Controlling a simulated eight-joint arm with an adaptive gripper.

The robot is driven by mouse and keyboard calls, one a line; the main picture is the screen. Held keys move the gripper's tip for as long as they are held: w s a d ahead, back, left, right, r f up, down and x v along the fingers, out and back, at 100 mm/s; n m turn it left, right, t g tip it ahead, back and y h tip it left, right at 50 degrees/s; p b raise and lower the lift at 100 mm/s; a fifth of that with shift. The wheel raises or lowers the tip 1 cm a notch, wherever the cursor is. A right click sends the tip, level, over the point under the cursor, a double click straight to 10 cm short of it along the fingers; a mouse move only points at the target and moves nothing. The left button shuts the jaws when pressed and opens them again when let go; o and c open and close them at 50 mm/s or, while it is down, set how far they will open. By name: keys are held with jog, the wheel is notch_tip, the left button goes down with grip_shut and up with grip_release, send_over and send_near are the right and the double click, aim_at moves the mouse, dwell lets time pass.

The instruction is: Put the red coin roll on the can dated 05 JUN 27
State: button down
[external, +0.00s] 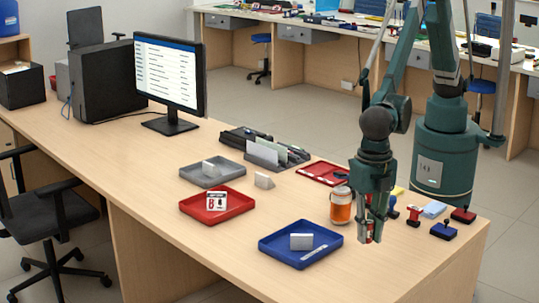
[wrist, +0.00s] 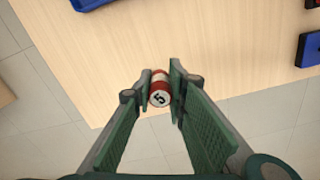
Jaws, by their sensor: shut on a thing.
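My gripper (external: 370,228) is shut on a red-and-white coin roll (wrist: 160,91) near the front right part of the counter. In the wrist view the roll's end shows a black 5 between the fingertips. Its height over the counter is hard to judge. A clear jar with orange contents (external: 341,207) stands just left of and behind my gripper. I cannot make out a can dated 05 JUN 27. A red tray (external: 190,210) holds a white card with red and black marks, too small to read.
A red flat tray (external: 318,173), a dark card holder (external: 262,155) and a monitor (external: 170,73) are farther back. The counter's left front is bare.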

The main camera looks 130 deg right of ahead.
jog(key=s+d+r+m+p, duration=0.1)
jog(key=s+d+r+p, duration=0.1)
jog(key=s+d+r, duration=0.3)
jog(key=s+d+r+m+p, duration=0.1)
jog(key=s+d+m+p, duration=0.1)
jog(key=d, duration=0.5)
notch_tip(320, 180, up, 6)
jog(key=m+p, duration=0.3)
jog(key=p, duration=0.1)
send_over(342, 189)
jog(key=shift+w+f, duration=0.1)
jog(key=shift+f, duration=0.05)
jog(key=shift+f, duration=3.15)
jog(key=shift+f, duration=1.85)
jog(key=shift+f+b, duration=0.2)
jog(key=shift+b, duration=0.15)
